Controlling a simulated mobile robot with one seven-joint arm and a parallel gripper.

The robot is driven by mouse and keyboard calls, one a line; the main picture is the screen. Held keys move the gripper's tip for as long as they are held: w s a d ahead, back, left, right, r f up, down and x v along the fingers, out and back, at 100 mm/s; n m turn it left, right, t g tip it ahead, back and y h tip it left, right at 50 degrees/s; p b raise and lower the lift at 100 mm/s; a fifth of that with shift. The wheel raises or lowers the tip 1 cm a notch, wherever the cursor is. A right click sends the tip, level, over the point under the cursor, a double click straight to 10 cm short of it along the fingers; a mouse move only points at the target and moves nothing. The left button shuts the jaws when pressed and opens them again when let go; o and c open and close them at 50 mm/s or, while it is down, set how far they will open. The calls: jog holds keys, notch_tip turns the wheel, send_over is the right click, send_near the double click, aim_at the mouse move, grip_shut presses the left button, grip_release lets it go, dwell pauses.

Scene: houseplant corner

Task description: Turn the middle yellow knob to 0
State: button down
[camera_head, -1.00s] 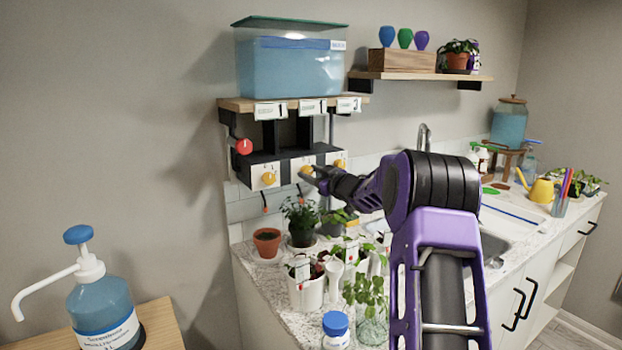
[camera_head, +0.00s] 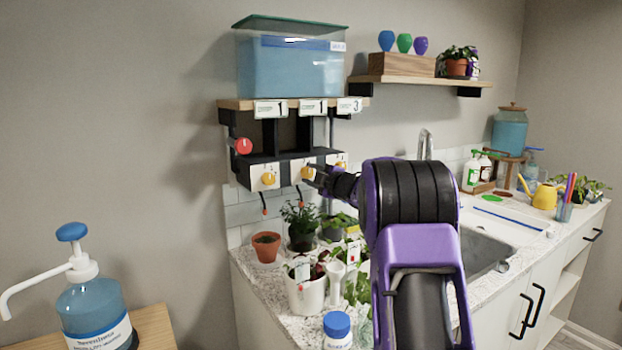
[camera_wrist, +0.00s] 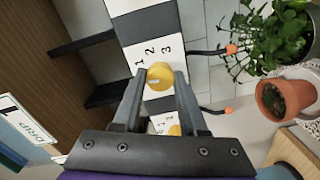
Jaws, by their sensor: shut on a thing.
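The middle yellow knob (camera_head: 307,173) is on a white panel of the black rack under the tank shelf. In the wrist view this knob (camera_wrist: 160,76) sits between the fingertips of my gripper (camera_wrist: 158,78), which is shut on it. The numbers 1, 2 and 3 show around it; a 0 beside it is not visible, and its pointer is hard to read. In the head view my gripper (camera_head: 312,177) reaches the panel from the right. The left yellow knob (camera_head: 268,178) is free, and it is partly hidden in the wrist view (camera_wrist: 174,130). The right yellow knob (camera_head: 341,160) is partly hidden.
A red knob (camera_head: 243,146) is at the rack's left. A water tank (camera_head: 291,70) stands above. Below are a terracotta pot (camera_head: 266,247), a leafy plant (camera_head: 300,218) and a white pot (camera_head: 306,292). Hoses with orange tips (camera_wrist: 231,48) hang under the panels.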

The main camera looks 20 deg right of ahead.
jog(key=shift+n, duration=1)
jog(key=shift+c, duration=2.2)
grip_release()
jog(key=s+d, duration=0.3)
jog(key=s, duration=1.4)
jog(key=shift+r, duration=0.3)
jog(key=shift+s, duration=0.1)
